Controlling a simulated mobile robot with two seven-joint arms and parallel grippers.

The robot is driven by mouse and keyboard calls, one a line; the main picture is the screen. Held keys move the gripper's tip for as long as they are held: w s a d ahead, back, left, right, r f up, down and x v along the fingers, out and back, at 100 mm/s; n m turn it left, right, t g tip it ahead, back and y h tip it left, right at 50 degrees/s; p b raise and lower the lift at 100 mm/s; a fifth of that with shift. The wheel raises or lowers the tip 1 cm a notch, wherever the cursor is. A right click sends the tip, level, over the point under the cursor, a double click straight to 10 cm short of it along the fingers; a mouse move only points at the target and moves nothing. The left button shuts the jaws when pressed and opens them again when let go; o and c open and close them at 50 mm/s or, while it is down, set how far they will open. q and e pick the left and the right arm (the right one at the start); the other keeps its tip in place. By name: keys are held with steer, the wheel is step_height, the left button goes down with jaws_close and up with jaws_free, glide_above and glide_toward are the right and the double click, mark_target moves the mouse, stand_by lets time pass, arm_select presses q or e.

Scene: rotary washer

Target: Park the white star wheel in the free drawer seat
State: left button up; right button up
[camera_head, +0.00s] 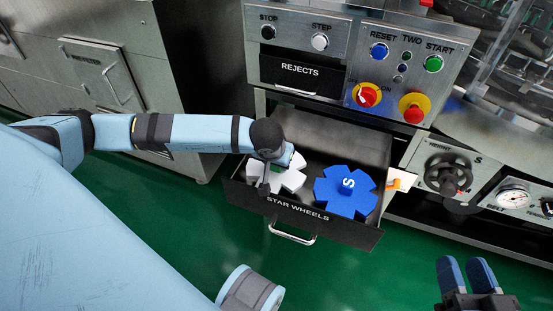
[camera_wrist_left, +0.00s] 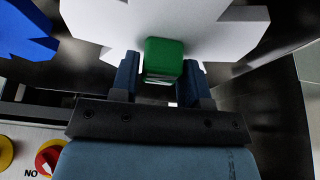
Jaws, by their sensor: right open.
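The white star wheel (camera_head: 283,178) is in the left part of the open STAR WHEELS drawer (camera_head: 340,232), next to the blue star wheel (camera_head: 345,189). My left gripper (camera_head: 272,170) reaches down over it. In the left wrist view my left gripper (camera_wrist_left: 162,82) has its fingers closed on either side of the green block (camera_wrist_left: 164,57) on the white wheel (camera_wrist_left: 220,35). I cannot tell whether the wheel rests on the drawer floor; its seat is hidden. My right gripper (camera_head: 467,277) is open and empty at the lower right.
The control panel (camera_head: 340,50) with buttons and red knobs is above the drawer, with the REJECTS drawer (camera_head: 303,75) shut. A white card with an orange mark (camera_head: 400,180) is at the drawer's right edge. The green floor in front is clear.

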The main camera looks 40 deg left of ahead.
arm_select(q)
steer(key=o, duration=0.4)
steer(key=shift+c, duration=0.2)
